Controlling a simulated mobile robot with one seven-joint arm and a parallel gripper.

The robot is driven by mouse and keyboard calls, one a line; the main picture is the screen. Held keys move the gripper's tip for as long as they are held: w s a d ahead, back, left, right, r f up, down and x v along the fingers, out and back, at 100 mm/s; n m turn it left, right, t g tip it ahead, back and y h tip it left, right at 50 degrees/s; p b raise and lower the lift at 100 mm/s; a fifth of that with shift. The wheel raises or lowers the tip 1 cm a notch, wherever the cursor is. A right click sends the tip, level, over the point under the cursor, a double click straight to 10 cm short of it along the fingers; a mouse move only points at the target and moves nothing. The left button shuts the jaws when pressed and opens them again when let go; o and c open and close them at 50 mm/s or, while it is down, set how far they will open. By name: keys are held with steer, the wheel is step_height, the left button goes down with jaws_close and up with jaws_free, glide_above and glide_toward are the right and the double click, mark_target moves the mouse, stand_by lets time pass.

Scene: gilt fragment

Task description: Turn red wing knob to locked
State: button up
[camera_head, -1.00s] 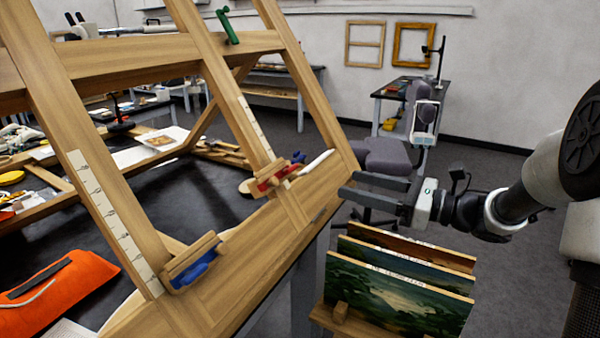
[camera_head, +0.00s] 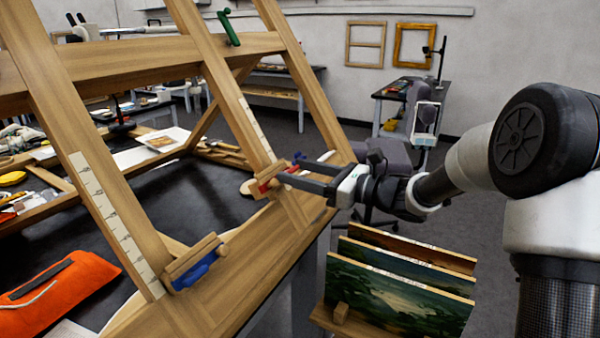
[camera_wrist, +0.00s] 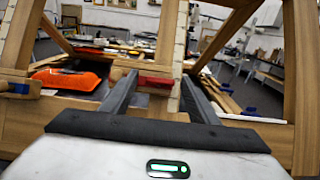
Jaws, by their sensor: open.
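The red wing knob (camera_head: 265,187) sits on a wooden clamp block at the lower part of the wooden easel frame (camera_head: 235,110). In the wrist view the red knob (camera_wrist: 156,82) shows near the centre, between the two fingers. My gripper (camera_head: 288,171) is open, its fingers pointing left at the knob. In the wrist view my gripper (camera_wrist: 158,78) has one finger on each side of the red knob. The fingers partly hide the knob in the head view; I cannot tell whether they touch it. Its locked mark is not readable.
A blue wing knob (camera_head: 195,273) is on another clamp block, lower left. A green knob (camera_head: 229,28) is on the upper crossbar. Painted panels (camera_head: 400,285) stand in a rack below my arm. An orange pouch (camera_head: 60,292) lies on the dark table at left.

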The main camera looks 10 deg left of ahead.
steer(key=c, duration=1.1)
steer(key=shift+o, duration=0.3)
steer(key=shift+f+m+b, duration=0.1)
steer(key=shift+m+b, duration=0.2)
steer(key=shift+b, duration=0.1)
